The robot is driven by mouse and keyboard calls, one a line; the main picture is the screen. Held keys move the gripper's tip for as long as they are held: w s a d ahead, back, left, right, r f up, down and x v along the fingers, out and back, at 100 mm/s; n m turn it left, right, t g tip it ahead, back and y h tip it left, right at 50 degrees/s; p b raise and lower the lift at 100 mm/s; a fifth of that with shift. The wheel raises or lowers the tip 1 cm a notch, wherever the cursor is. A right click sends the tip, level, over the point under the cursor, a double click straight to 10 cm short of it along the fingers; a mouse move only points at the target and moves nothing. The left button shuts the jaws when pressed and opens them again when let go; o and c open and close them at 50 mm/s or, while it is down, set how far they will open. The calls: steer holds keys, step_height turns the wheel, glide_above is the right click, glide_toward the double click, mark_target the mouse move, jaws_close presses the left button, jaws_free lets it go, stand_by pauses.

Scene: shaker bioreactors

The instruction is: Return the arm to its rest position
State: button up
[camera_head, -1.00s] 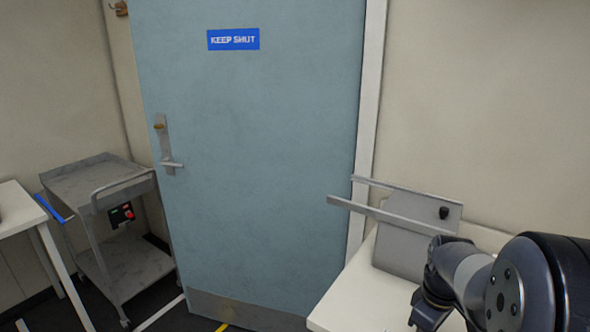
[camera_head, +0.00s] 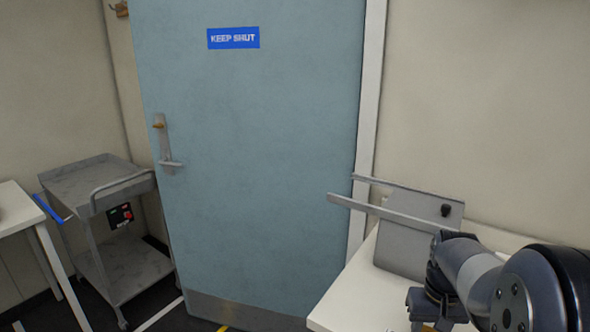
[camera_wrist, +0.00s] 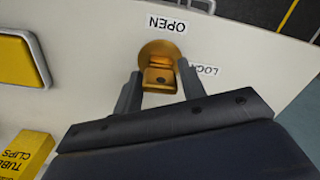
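My arm (camera_head: 480,275) reaches in from the lower right of the head view, bent downward over the white table. My gripper is at the bottom edge of the head view, with its fingertips out of sight. In the wrist view, the two dark fingers of my gripper (camera_wrist: 159,68) are spread apart. A brass latch (camera_wrist: 158,76) on a white surface shows between and beyond them. The fingers look open and do not clearly touch it. Labels "OPEN" and "LOCK" are upside down beside the latch.
A white table (camera_head: 350,300) carries a grey bracketed panel (camera_head: 405,245) close to my arm. A blue door (camera_head: 260,170) fills the middle. A grey cart (camera_head: 120,265) stands left. In the wrist view, yellow parts (camera_wrist: 18,60) and a "TUBE CLIPS" box (camera_wrist: 27,152) are at left.

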steer(key=m+b, duration=0.1)
steer(key=m, duration=0.3)
steer(key=shift+m, duration=0.7)
steer(key=shift+r, duration=0.1)
